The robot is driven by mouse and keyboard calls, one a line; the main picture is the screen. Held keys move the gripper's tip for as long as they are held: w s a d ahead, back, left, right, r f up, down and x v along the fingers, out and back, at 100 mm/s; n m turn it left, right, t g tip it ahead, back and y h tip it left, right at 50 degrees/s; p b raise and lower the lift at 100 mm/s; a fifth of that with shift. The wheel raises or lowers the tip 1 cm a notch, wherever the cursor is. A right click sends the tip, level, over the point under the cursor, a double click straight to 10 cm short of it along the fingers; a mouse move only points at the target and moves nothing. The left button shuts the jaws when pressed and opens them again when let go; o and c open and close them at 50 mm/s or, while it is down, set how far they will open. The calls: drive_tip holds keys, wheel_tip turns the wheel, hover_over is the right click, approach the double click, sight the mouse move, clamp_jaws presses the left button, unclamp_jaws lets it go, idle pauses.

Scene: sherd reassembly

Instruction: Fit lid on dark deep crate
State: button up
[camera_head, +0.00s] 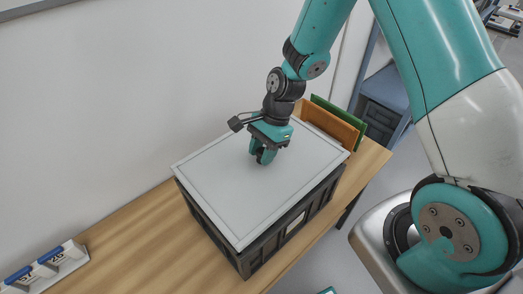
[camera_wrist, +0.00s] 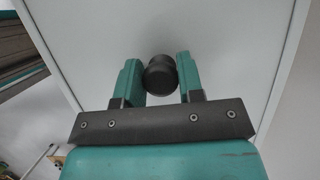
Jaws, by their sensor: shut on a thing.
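The pale grey lid (camera_head: 220,185) covers the top of the dark deep crate (camera_head: 253,258) on the wooden table. It looks level and roughly lined up with the crate's rim; I cannot tell whether it is fully seated. My gripper (camera_head: 264,158) is at the lid's middle. In the wrist view its two fingers (camera_wrist: 160,78) are shut on a round black knob (camera_wrist: 160,74) on the lid (camera_wrist: 215,40). The crate's inside is hidden under the lid.
Green and orange panels (camera_head: 333,124) stand upright just behind the crate's right end. A white holder with blue-marked slots (camera_head: 45,265) lies at the table's left. The wooden table (camera_head: 150,235) is clear between them, with a pale wall behind.

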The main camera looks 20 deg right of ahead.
drive_tip(key=shift+f, duration=0.15)
drive_tip(key=shift+f+b, duration=0.8)
drive_tip(key=shift+f, duration=0.3)
drive_tip(key=shift+f, duration=0.2)
idle(0.6)
drive_tip(key=shift+f+b, duration=0.4)
drive_tip(key=shift+f, duration=0.15)
drive_tip(key=o, duration=1.2)
drive_tip(key=b+v, duration=0.2)
drive_tip(key=v, duration=1.5)
drive_tip(key=shift+r, duration=0.25)
